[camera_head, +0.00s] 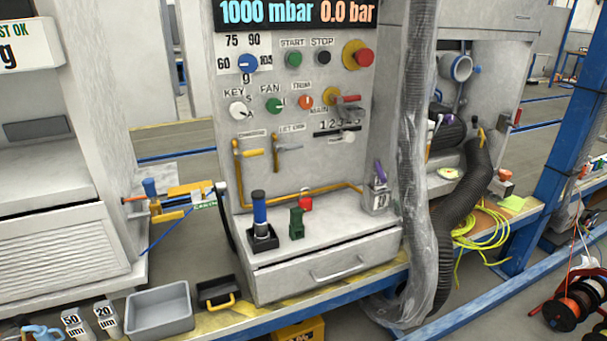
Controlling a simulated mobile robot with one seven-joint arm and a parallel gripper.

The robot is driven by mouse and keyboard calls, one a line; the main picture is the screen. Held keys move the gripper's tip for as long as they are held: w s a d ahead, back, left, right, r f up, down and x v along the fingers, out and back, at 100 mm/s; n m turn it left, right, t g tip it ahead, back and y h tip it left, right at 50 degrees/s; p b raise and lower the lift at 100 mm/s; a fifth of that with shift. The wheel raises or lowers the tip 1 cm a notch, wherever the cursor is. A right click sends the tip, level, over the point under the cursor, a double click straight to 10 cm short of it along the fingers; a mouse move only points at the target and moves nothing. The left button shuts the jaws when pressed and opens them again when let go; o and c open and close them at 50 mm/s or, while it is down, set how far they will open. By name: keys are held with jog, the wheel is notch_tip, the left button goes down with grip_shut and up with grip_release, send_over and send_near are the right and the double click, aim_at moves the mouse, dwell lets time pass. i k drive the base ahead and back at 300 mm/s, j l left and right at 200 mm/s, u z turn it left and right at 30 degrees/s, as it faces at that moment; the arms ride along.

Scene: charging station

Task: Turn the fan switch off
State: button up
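The fan switch (273,105) is a green rotary knob under the label FAN, in the middle row of the grey control panel (225,140). It sits between the white key switch (238,109) on its left and an orange knob (305,102) on its right. A small mark shows at the right of the green knob, but the knob's exact angle is too small to read. Nothing covers the switch. My gripper is not in this view.
Above are the green START (293,59) and black STOP (323,58) buttons and a red button (363,57). A transparent hose (412,160) hangs at the panel's right. A blue-capped item (259,208) stands on the ledge below. The space before the switch is clear.

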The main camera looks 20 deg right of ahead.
aim_at(273, 105)
jog(key=i+l, duration=0.1)
jog(key=l, duration=0.85)
jog(key=i+l, duration=0.15)
jog(key=l, duration=0.3)
